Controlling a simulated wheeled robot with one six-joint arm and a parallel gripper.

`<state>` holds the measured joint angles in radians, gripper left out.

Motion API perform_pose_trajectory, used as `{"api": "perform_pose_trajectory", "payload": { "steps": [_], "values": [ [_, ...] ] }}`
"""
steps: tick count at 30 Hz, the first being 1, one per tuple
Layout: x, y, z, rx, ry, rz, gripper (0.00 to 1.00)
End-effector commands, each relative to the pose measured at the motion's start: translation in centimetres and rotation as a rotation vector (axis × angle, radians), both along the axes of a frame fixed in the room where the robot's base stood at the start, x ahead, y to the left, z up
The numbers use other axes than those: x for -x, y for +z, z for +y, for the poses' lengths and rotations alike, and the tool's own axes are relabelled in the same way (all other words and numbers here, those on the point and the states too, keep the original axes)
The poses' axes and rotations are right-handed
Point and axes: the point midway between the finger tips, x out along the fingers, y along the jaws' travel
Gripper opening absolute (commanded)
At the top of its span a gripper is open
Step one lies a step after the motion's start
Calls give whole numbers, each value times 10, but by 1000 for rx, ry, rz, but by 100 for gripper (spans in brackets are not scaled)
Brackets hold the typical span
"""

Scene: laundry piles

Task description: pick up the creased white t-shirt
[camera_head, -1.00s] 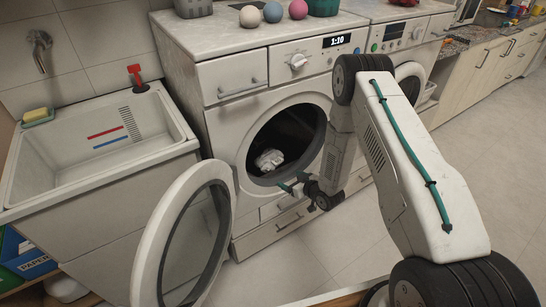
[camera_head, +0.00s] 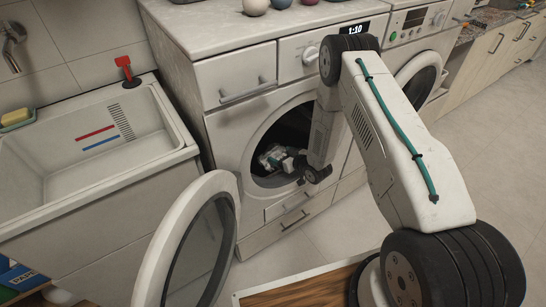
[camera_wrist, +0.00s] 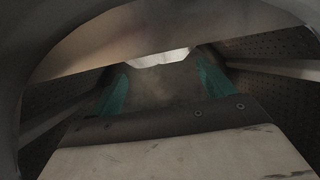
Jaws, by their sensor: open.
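The creased white t-shirt (camera_wrist: 160,57) shows in the wrist view as a pale strip beyond the fingertips, between them; most of it is hidden. In the head view it lies in the dark drum of the open washing machine (camera_head: 228,135), largely covered by my gripper. My gripper (camera_head: 277,158) is inside the drum opening, at the shirt. In the wrist view its two teal fingers (camera_wrist: 160,75) are spread apart, with nothing clearly held between them. I cannot tell whether they touch the cloth.
The round door (camera_head: 190,245) hangs open in front, left of the opening. The drum's perforated wall (camera_wrist: 275,45) is close on both sides of my gripper. A sink (camera_head: 95,150) stands at the left, and a second machine (camera_head: 408,45) at the right. Floor is clear at the right.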

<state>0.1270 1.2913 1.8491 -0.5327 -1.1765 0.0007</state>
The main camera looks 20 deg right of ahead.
Motion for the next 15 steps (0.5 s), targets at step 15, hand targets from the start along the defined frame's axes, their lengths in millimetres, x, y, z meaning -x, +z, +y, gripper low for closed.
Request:
{"api": "perform_pose_trajectory", "payload": {
  "steps": [15],
  "values": [
    [-37,-13,19,-1,3,-1,81]
  ]
}}
